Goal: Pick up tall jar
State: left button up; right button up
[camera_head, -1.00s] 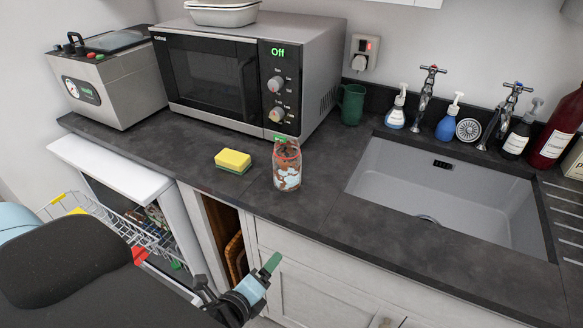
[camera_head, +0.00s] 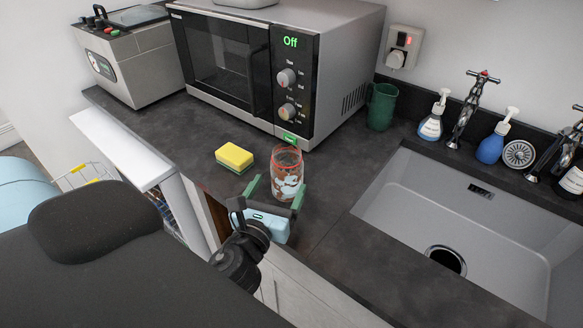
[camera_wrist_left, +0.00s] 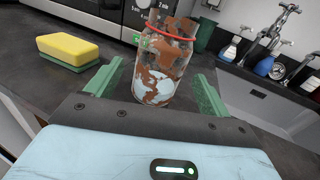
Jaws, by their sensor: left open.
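The tall jar (camera_head: 287,176) is clear glass with brown and white contents or markings and a red ring near its top. It stands upright on the dark worktop, in front of the microwave. My left gripper (camera_head: 274,192) is open just in front of the jar, its green fingers pointing at it. In the left wrist view the jar (camera_wrist_left: 160,70) stands between and a little beyond the two fingers (camera_wrist_left: 155,90), with no clear contact. The jar's lower edge is partly hidden by the gripper in the head view. My right gripper is not in view.
A yellow and green sponge (camera_head: 234,157) lies left of the jar. The microwave (camera_head: 270,65) stands behind. A grey sink (camera_head: 470,235) is to the right, with a green mug (camera_head: 381,107) and soap bottles (camera_head: 432,118) at the back. Bare worktop (camera_head: 335,200) lies between jar and sink.

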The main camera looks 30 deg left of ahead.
aim_at(281, 182)
pick_arm(q)
jog(key=shift+w, duration=0.2)
jog(key=shift+x, duration=0.9)
jog(key=shift+w, duration=0.2)
jog(key=shift+w+a, duration=0.15)
jog(key=shift+w, duration=0.15)
jog(key=shift+p+x, duration=0.35)
jog(key=shift+x, duration=1.85)
jog(key=c, duration=1.2)
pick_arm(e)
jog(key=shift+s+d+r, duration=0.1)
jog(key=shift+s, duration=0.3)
